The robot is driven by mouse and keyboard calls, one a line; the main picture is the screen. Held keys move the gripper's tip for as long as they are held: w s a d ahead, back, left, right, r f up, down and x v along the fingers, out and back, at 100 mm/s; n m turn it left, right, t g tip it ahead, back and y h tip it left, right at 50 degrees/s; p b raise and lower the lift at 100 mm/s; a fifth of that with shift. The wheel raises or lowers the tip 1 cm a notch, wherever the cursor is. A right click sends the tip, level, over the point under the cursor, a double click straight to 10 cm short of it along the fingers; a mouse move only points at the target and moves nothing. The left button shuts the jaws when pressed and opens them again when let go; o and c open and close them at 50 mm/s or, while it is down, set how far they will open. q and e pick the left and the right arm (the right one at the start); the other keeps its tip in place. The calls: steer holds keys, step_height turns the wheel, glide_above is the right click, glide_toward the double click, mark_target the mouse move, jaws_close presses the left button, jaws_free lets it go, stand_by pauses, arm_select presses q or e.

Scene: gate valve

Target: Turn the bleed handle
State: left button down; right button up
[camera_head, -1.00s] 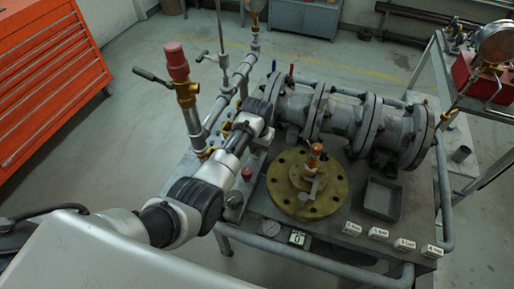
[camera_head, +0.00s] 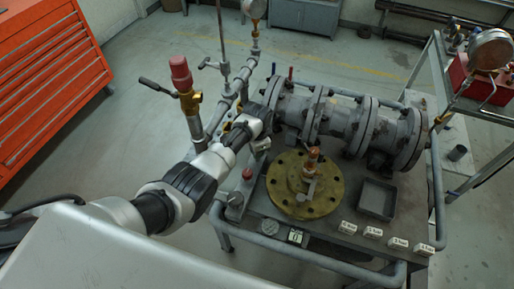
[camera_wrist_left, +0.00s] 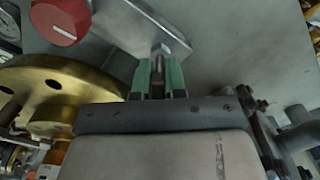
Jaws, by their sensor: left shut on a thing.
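My left arm comes in from the left in the head view. Its wrist end is over the bench beside the pipework, and the left gripper (camera_head: 262,144) there is small and partly hidden by the arm. In the left wrist view the green-tipped fingers of my left gripper (camera_wrist_left: 160,75) are shut on a small dark stem or handle (camera_wrist_left: 160,52) at the end of a grey plate (camera_wrist_left: 140,25). I cannot tell for certain that this is the bleed handle. My right gripper is not in view.
A brass flange (camera_head: 325,200) with a bolt stands right of the arm. A red knob (camera_head: 247,173) is near it and shows in the left wrist view (camera_wrist_left: 62,20). A flanged grey pipe (camera_head: 340,122), a red-capped riser (camera_head: 181,75) and an empty tray (camera_head: 377,198) are close by.

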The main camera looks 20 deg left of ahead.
arm_select(q)
steer(key=m, duration=0.4)
steer(key=shift+m, duration=0.3)
steer(key=shift+m+p, duration=0.3)
steer(key=shift+m, duration=1.6)
steer(key=c, duration=1.2)
jaws_free()
